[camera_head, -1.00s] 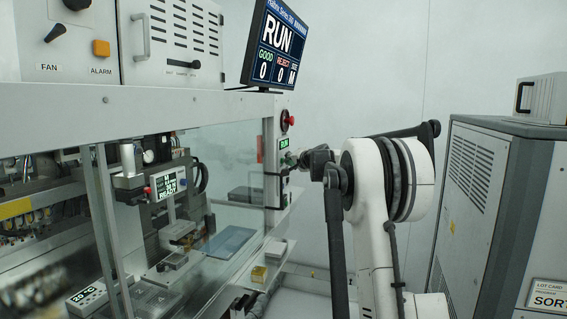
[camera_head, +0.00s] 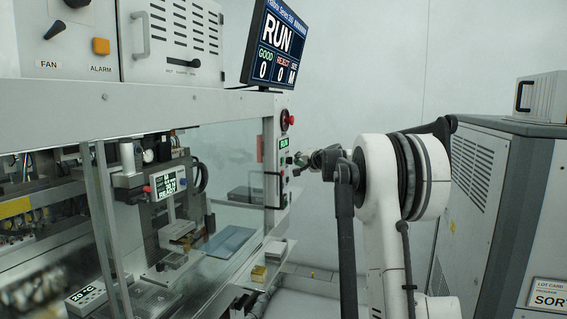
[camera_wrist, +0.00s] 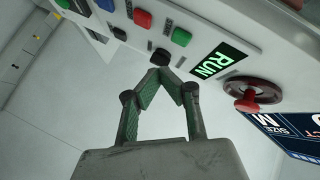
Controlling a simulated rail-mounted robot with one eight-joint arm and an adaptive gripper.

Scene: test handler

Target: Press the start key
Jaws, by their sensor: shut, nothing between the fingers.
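In the head view my gripper (camera_head: 299,159) is just right of the panel (camera_head: 284,165). The monitor (camera_head: 277,45) reads RUN, GOOD 0, REJECT 0.
A red emergency-stop knob (camera_wrist: 250,100) sticks out beside the RUN display. A glass-fronted test bay (camera_head: 235,190) lies left of the panel. A grey cabinet (camera_head: 480,180) stands to the right of my arm.

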